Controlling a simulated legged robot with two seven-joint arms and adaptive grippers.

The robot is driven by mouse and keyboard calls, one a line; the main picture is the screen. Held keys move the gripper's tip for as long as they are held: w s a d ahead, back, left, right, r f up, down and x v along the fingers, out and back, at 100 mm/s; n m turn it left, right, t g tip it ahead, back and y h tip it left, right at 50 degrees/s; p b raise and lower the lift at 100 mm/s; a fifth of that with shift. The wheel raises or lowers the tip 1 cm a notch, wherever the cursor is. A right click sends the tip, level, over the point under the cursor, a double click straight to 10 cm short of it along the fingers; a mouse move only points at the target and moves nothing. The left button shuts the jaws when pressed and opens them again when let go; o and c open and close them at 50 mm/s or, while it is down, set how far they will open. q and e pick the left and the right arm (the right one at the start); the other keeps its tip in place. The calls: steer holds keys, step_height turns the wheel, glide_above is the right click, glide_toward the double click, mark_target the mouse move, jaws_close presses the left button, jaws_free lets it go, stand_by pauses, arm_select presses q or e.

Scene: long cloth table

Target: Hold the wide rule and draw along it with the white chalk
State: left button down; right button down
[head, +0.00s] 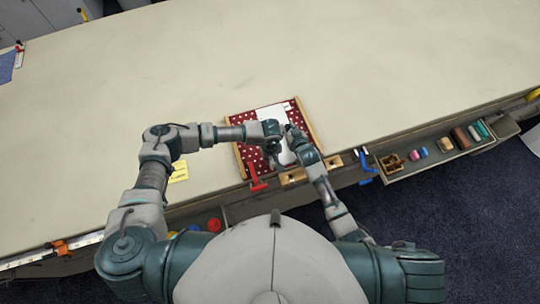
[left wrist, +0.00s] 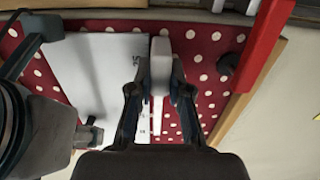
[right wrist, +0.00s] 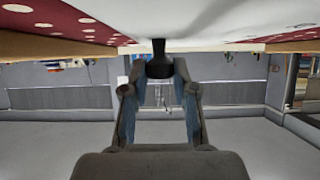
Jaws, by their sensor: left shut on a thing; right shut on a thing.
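The wide rule (left wrist: 90,85) looks like a flat white plate with scale marks along one edge. It lies on a red cloth with white dots (head: 245,125). My left gripper (head: 272,152) is shut on a pale raised grip (left wrist: 160,62) at the rule's marked edge. My right gripper (head: 293,131) is close beside it. In the right wrist view my right gripper (right wrist: 159,75) is shut on a dark, narrow-necked piece (right wrist: 159,62), seemingly the chalk's holder. Its thin end points at the white surface. The white chalk itself and any drawn line cannot be made out.
Wooden strips (head: 307,122) edge the cloth. A red clamp (head: 256,179) and a blue clamp (head: 364,165) are at the table's front edge. A tray (head: 440,163) with coloured blocks hangs at the right. A yellow note (head: 179,171) lies left. The table beyond is clear.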

arm_select(q)
steer(key=shift+r, duration=3.5)
arm_select(e)
steer(key=c, duration=0.8)
jaws_free()
steer(key=v, duration=1.2)
steer(key=shift+f, duration=0.1)
